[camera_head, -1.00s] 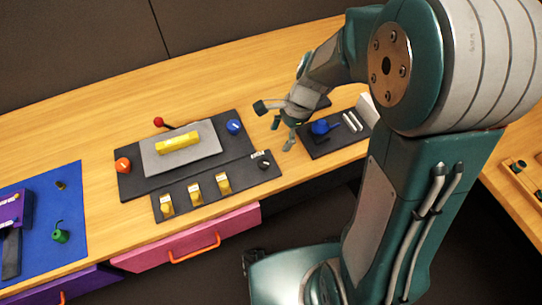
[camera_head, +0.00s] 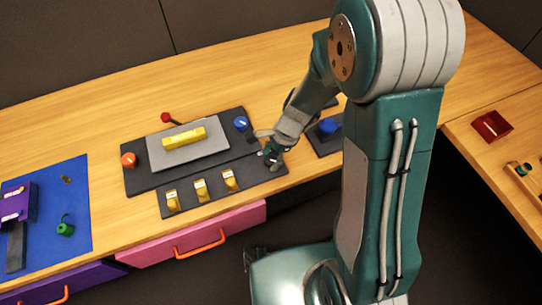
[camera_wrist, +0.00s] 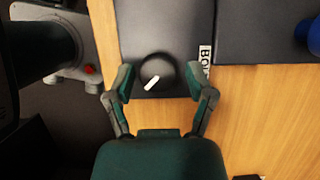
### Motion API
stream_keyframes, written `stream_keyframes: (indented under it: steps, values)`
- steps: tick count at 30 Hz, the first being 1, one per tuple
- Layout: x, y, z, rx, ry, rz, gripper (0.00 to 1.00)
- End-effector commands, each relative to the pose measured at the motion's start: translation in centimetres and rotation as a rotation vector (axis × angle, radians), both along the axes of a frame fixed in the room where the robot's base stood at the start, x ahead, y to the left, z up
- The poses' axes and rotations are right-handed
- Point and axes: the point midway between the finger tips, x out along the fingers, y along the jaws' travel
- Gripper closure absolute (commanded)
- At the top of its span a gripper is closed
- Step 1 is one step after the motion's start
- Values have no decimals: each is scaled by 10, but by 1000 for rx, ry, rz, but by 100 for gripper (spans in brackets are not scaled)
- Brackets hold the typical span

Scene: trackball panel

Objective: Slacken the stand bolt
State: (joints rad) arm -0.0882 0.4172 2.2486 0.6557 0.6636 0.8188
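The stand bolt appears to be the round black knob (camera_wrist: 157,72) with a white pointer line, on the corner of a dark panel in the wrist view. A white label (camera_wrist: 204,56), partly covered and starting "Bo", is beside it. My gripper (camera_wrist: 158,80) is open, with one finger on each side of the knob and gaps visible between.
Several yellow switches (camera_head: 201,190) line the strip to the left. Behind them are a grey plate with a yellow bar (camera_head: 184,139), a blue knob (camera_head: 240,123), an orange knob (camera_head: 129,160) and a red-tipped lever (camera_head: 166,117). Another blue knob (camera_head: 329,126) is to the right.

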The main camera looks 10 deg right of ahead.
Motion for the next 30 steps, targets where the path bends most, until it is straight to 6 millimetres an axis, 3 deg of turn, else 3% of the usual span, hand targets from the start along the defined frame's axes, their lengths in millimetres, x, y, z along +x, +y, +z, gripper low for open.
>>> stream_keyframes:
  steps: [1,3,30]
  values:
    - [0,0,0,0,0,0,73]
    - [0,-1,0,0,-1,0,97]
    - [4,-4,1,0,-9,81,97]
